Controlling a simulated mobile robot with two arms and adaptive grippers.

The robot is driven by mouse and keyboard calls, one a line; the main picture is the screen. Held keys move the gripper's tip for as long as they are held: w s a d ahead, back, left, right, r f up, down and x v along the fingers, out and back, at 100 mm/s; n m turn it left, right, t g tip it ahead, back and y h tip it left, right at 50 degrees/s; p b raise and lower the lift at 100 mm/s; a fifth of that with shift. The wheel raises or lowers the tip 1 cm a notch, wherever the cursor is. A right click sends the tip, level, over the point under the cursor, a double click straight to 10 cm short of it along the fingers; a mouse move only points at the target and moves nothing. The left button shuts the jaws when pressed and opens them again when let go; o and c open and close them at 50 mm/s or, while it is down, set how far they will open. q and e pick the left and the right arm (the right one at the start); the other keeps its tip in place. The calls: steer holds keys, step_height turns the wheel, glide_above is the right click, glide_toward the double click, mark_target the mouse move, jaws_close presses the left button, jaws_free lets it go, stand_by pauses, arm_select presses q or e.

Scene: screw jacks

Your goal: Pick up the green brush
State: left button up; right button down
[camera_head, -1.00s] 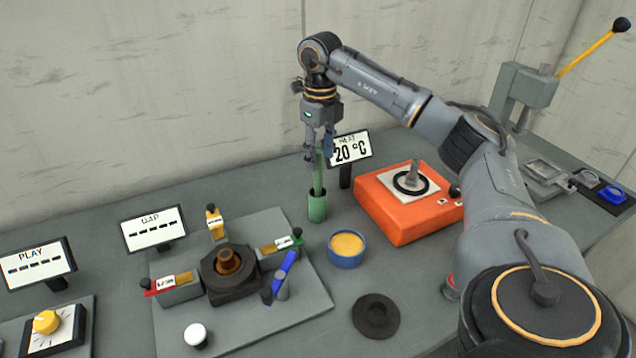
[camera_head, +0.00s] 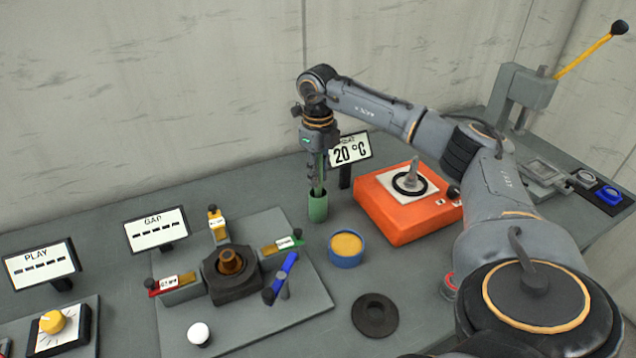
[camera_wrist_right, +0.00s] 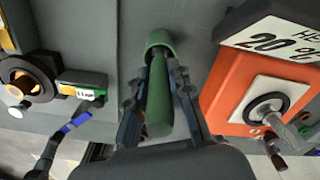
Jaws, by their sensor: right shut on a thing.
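The green brush (camera_wrist_right: 158,95) stands upright with its lower end in a green cup (camera_head: 318,208). In the head view its thin handle (camera_head: 318,172) shows between the fingers and the cup rim. My right gripper (camera_head: 317,178) points straight down above the cup, its fingers shut on the brush handle. In the right wrist view the fingers (camera_wrist_right: 158,100) lie on both sides of the handle, and the cup (camera_wrist_right: 158,42) shows beyond them. The brush's lower end is hidden inside the cup. My left gripper is not in view.
An orange heater box (camera_head: 400,215) and a "20 °C" sign (camera_head: 350,149) stand right of the cup. A blue tin (camera_head: 346,250) with yellow contents is in front. A grey fixture plate (camera_head: 290,315) with a screw jack (camera_head: 231,275) lies left. The wall is behind.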

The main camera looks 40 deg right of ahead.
steer(key=shift+r, duration=0.1)
step_height(320, 180, up, 10)
steer(key=shift+f+b, duration=0.1)
steer(key=shift+b, duration=0.8)
